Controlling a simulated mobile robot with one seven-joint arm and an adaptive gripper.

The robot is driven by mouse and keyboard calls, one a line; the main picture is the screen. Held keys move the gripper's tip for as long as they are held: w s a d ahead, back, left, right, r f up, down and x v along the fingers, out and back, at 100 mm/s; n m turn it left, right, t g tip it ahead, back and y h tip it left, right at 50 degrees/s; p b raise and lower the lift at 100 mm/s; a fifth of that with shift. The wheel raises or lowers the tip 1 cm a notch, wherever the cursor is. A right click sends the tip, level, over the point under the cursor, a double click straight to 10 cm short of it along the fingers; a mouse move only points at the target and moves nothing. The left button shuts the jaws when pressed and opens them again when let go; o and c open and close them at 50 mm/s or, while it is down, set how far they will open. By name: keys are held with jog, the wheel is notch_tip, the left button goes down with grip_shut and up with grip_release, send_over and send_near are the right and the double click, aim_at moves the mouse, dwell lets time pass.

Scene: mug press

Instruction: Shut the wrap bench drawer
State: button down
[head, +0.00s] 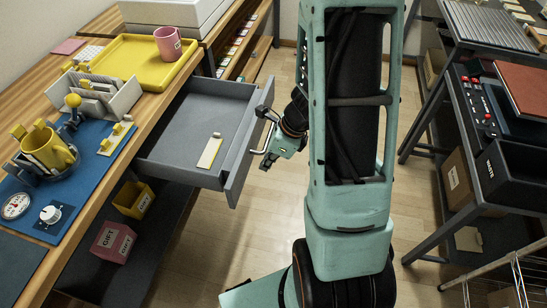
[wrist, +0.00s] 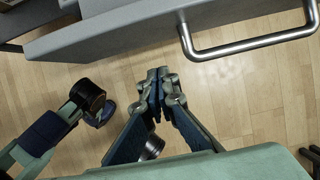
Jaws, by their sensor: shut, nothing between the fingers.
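The grey wrap bench drawer (head: 188,135) stands pulled out from the bench, with a cream tag (head: 210,152) lying inside. Its front panel (head: 240,165) carries a metal bar handle (head: 267,128). My gripper (head: 267,163) is just outside the front panel, beside the handle. In the wrist view, the drawer front (wrist: 120,28) crosses the top and the handle (wrist: 250,46) is at upper right. My gripper (wrist: 158,76) is shut and empty there, its fingertips together over the floor, apart from the handle in that picture. Contact with the drawer cannot be told.
The wooden bench top holds a yellow tray (head: 130,62) with a pink mug (head: 168,43), and a blue mat (head: 75,190) with a yellow mug (head: 48,148). A yellow bin (head: 133,199) and pink gift box (head: 113,241) are below. Clear floor (head: 245,230) lies beside the drawer.

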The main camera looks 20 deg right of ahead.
jog(key=shift+w+a+r, duration=0.15)
jog(key=shift+w+a, duration=0.4)
jog(key=shift+a, duration=0.2)
jog(key=shift+w+a+r, duration=0.1)
jog(key=shift+w+a, duration=0.45)
jog(key=shift+a, duration=0.15)
jog(key=shift+a, duration=0.1)
